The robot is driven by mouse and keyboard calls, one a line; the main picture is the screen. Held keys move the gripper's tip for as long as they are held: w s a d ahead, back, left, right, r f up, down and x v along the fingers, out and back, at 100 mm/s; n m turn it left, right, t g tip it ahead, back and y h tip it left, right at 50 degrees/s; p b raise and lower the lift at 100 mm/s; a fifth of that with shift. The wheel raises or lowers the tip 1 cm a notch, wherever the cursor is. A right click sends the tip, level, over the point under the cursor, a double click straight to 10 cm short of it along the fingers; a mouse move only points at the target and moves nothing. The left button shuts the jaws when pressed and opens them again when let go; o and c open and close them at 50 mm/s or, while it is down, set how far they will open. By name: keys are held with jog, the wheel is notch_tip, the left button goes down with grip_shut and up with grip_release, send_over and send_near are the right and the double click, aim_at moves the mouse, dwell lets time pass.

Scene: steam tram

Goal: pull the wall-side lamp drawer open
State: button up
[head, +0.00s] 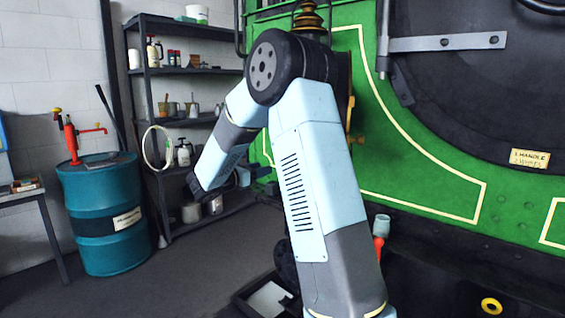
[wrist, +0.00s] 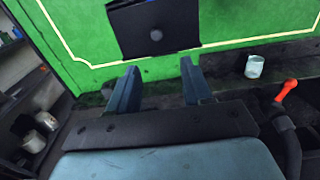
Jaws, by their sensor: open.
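A dark box-like front with a round grey knob (wrist: 156,35), which looks like the lamp drawer (wrist: 178,20), sits against the green tram side at the top of the wrist view. Its upper part is cut off, and I cannot tell how far it is open. In the head view I cannot make it out; my arm covers part of the green side. My gripper (wrist: 159,78) is open, its two blue fingers apart with nothing between them. The knob is ahead of the gap, apart from the fingers. My gripper (head: 254,174) also shows left of my arm in the head view.
A pale cup (wrist: 255,66) and a red-orange handle (wrist: 287,89) are right of my gripper; the cup (head: 381,224) also shows in the head view. Shelves (head: 185,71) and a teal drum (head: 101,214) stand left. Dark floor (head: 205,268) between is clear.

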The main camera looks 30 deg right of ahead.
jog(key=x, duration=1.3)
jog(key=shift+w+d, duration=0.3)
jog(key=shift+w, duration=0.05)
jog(key=shift+r, duration=0.1)
grip_shut()
jog(key=shift+d, duration=0.1)
